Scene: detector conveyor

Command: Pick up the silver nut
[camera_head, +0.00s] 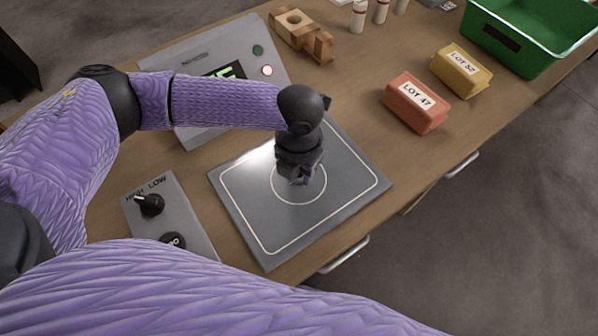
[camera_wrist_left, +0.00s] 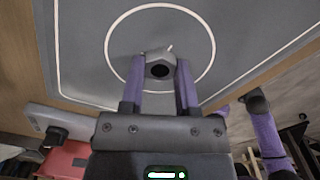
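A silver-grey nut (camera_wrist_left: 160,65) with a dark hole shows in the left wrist view, inside the white circle of the grey plate (camera_wrist_left: 90,60). My left gripper (camera_wrist_left: 161,75) has one finger on each side of the nut, very close to it. I cannot tell whether the fingers press on it. In the head view my left gripper (camera_head: 302,180) points down over the middle of the plate (camera_head: 345,205) and mostly hides the nut. My right gripper is not in view.
A display unit (camera_head: 205,60) stands behind the plate, and a control box (camera_head: 165,195) with knobs stands to its left. A red block (camera_head: 416,103), a yellow block (camera_head: 461,72), a green bin (camera_head: 530,40) and a wooden fixture (camera_head: 300,36) stand farther off. The table front edge is close.

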